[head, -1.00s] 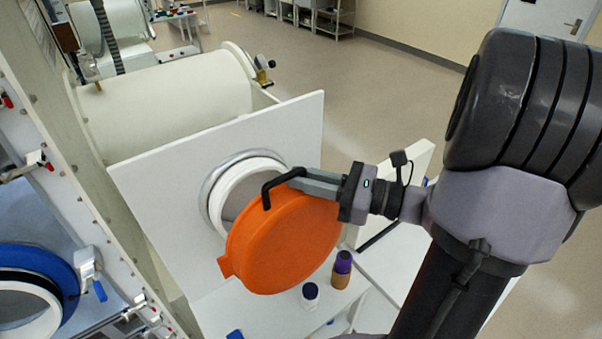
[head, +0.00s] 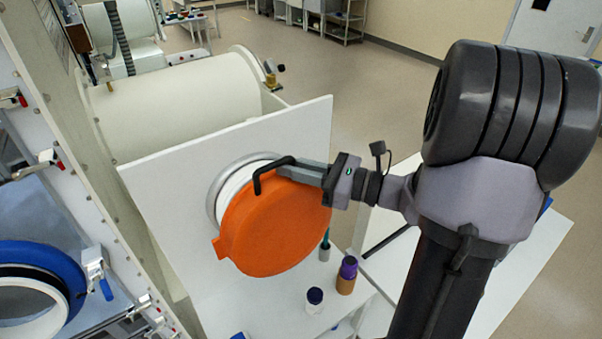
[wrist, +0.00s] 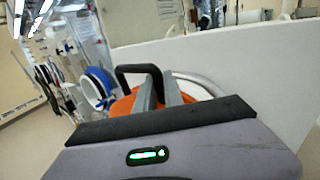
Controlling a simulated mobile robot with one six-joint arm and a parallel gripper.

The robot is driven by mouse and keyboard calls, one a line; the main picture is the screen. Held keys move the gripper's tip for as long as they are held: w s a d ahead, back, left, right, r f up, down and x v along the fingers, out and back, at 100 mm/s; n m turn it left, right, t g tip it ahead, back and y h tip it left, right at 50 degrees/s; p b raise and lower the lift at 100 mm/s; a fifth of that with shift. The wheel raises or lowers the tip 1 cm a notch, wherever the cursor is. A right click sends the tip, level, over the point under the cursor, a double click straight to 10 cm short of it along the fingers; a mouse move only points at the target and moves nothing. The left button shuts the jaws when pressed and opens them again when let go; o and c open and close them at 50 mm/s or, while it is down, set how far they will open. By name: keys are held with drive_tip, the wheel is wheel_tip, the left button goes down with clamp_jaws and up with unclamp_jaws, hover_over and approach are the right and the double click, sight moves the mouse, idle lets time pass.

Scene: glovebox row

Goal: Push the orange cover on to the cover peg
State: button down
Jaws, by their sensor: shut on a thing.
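The orange cover (head: 275,229) is a round disc with a black bar handle (head: 262,179) near its top and a small tab at its lower left. My gripper (head: 296,171) is shut on the handle from the right. The cover hangs tilted in front of a white ring with a grey rim (head: 216,190) on a white upright panel (head: 160,190), hiding most of it. I cannot tell whether cover and ring touch. I cannot make out the cover peg. The wrist view shows the handle (wrist: 122,70) at my fingers and part of the orange cover (wrist: 122,108).
A purple-capped brown bottle (head: 346,275) and a dark-capped white bottle (head: 314,300) stand on a white shelf below the cover, with a thin teal item (head: 325,246) nearby. A blue ring port (head: 40,255) is at the left. A large cream cylinder (head: 180,105) lies behind the panel.

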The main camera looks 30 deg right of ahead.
drive_tip(key=shift+w, duration=0.3)
drive_tip(key=shift+w+a+f, duration=0.1)
drive_tip(key=shift+w+f, duration=0.05)
drive_tip(key=shift+w, duration=1.15)
drive_tip(key=shift+w+f, duration=0.15)
drive_tip(key=shift+w, duration=1.2)
drive_tip(key=shift+w+a+f, duration=0.1)
drive_tip(key=shift+w+f, duration=0.05)
drive_tip(key=shift+w, duration=1.15)
idle(1.7)
drive_tip(key=c, duration=1.4)
unclamp_jaws()
drive_tip(key=shift+w, duration=0.1)
drive_tip(key=shift+o, duration=0.2)
